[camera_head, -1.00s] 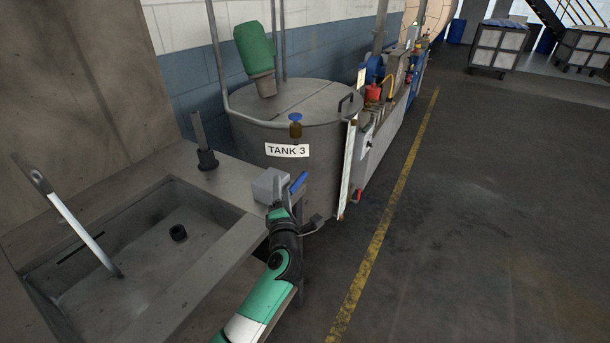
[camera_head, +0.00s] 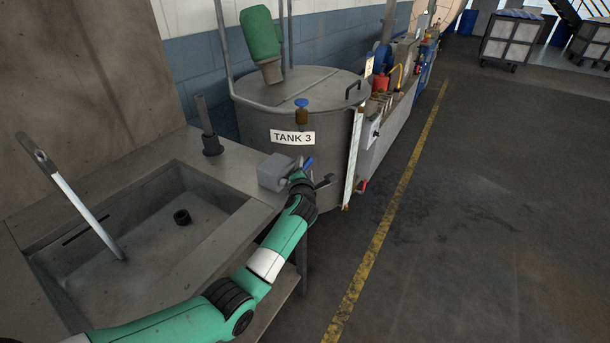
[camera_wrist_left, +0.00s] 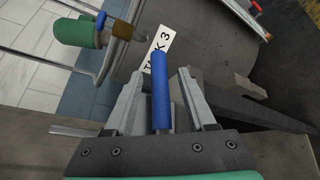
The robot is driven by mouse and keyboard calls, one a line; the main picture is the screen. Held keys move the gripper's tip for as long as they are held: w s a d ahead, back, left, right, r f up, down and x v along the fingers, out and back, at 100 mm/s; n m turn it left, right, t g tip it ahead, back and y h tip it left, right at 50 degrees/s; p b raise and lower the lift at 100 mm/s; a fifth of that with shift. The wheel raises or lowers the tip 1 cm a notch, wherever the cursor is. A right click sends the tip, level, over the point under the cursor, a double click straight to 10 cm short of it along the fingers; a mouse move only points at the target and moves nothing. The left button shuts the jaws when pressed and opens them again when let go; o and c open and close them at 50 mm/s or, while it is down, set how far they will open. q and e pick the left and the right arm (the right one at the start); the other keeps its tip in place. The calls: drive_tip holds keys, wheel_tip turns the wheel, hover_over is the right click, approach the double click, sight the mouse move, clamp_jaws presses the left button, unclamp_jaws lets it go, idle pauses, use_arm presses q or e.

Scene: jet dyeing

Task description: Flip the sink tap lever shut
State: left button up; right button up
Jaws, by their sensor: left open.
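The blue lever (camera_head: 308,163) sits beside a grey box (camera_head: 274,171) at the sink counter's near right corner. My left gripper (camera_head: 309,179) is at the lever, in front of it and just right of the box. In the left wrist view the blue lever (camera_wrist_left: 161,105) runs lengthwise between the two open fingers of my left gripper (camera_wrist_left: 161,75). A gap shows on each side of it, so the fingers look apart from it. The lever's base is hidden. My right gripper is in neither view.
A dark upright post (camera_head: 205,120) stands behind. The tank (camera_head: 262,118) rises just behind the lever. Open floor (camera_head: 480,240) lies to the right.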

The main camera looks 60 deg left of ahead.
use_arm(q)
drive_tip(key=shift+w+a+f, duration=0.1)
drive_tip(key=shift+w+a, duration=0.25)
drive_tip(key=shift+a, duration=0.25)
drive_tip(key=shift+c, duration=0.2)
clamp_jaws()
idle(0.9)
